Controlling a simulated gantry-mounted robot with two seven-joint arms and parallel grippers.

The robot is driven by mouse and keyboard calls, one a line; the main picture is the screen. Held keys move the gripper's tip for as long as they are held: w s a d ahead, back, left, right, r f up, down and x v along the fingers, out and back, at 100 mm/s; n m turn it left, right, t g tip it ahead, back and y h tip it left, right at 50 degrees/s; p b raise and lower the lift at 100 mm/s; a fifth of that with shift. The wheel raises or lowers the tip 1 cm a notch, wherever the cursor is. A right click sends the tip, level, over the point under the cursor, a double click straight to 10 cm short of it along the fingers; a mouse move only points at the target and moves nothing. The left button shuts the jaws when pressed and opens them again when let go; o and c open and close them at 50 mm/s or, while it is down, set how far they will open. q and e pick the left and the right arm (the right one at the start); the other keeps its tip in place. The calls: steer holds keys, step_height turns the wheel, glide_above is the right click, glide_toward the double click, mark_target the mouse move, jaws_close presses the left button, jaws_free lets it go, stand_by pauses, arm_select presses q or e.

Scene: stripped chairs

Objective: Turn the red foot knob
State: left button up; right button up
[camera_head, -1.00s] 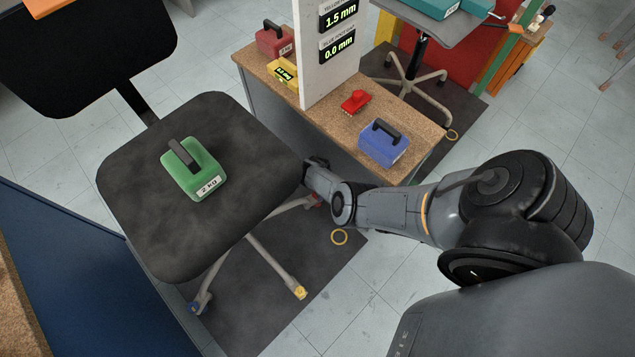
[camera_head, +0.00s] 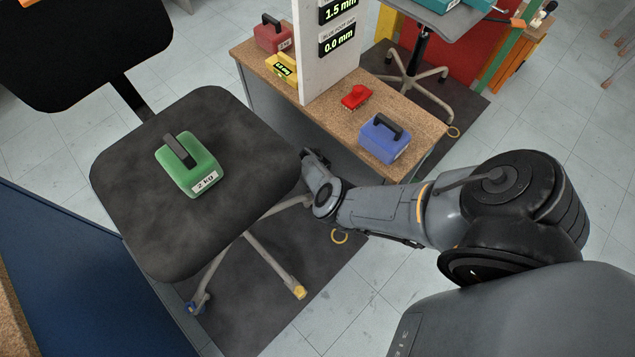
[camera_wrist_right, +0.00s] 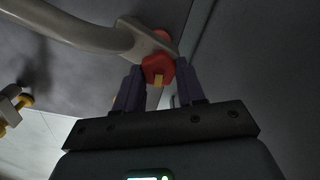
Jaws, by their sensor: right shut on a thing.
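The red foot knob (camera_wrist_right: 157,68) shows in the right wrist view, at the end of a grey chair leg (camera_wrist_right: 85,32). My right gripper (camera_wrist_right: 158,85) has its two dark fingers on either side of the knob and is shut on it. In the head view my right arm reaches in from the right to under the chair seat (camera_head: 130,225); the knob and fingertips are hidden there. The chair's yellow foot (camera_head: 299,292) and blue foot (camera_head: 196,307) are visible. My left gripper does not show.
A green 2 KG weight (camera_head: 188,165) rests on the seat. Beside the chair, a low bench (camera_head: 335,122) bears a display panel (camera_head: 325,65), a red knobbed block (camera_head: 356,97), a blue weight (camera_head: 385,139), a red weight (camera_head: 273,35) and a yellow gauge (camera_head: 282,69).

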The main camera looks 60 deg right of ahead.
steer(key=shift+m, duration=0.6)
steer(key=o, duration=1)
steer(key=shift+o, duration=0.2)
